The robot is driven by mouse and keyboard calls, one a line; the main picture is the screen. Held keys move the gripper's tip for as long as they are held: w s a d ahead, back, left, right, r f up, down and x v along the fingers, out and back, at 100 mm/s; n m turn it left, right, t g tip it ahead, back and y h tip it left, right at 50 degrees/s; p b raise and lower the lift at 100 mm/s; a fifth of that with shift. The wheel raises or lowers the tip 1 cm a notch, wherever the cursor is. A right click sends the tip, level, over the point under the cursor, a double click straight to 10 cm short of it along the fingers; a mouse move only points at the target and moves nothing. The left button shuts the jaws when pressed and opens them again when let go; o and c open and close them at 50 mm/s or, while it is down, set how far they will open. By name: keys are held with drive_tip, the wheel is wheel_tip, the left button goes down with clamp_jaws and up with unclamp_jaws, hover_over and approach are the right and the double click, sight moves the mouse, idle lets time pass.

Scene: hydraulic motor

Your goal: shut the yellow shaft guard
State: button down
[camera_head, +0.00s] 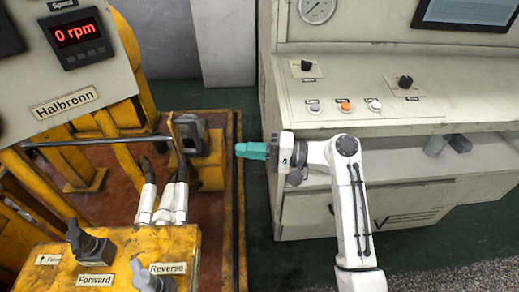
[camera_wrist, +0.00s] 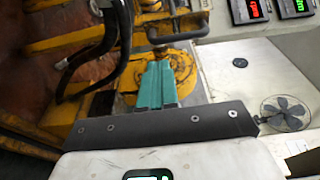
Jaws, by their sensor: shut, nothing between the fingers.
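My gripper (camera_head: 240,150) has teal fingers, shut and empty, pointing left in the head view just right of the yellow machine frame. In the wrist view the shut fingers (camera_wrist: 158,66) point up the picture, in front of a round yellow part (camera_wrist: 184,66) with a dark shaft-like piece above it. This part may belong to the shaft guard, but I cannot tell for sure. In the head view a yellow block (camera_head: 208,165) beside a grey box stands left of my fingertips, with a gap between. Whether the guard stands open is not clear.
A yellow control box (camera_head: 130,262) with levers is at the front left. A panel reading 0 rpm (camera_head: 76,40) is above it. A pale console (camera_head: 350,100) with knobs and buttons stands behind my arm. A small fan (camera_wrist: 284,112) shows in the wrist view.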

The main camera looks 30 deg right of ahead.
approach(181, 149)
drive_tip(key=w, duration=0.2)
drive_tip(key=w+a, duration=0.1)
drive_tip(key=shift+f+p, duration=0.35)
drive_tip(key=shift+p, duration=0.05)
drive_tip(key=x, duration=0.2)
drive_tip(key=s+x, duration=0.1)
drive_tip(key=x, duration=0.2)
drive_tip(key=a+x, duration=0.1)
drive_tip(key=x, duration=0.1)
drive_tip(key=shift+a+b, duration=0.2)
drive_tip(key=shift+b, duration=0.15)
drive_tip(key=shift+r, duration=0.2)
drive_tip(key=shift+a, duration=0.15)
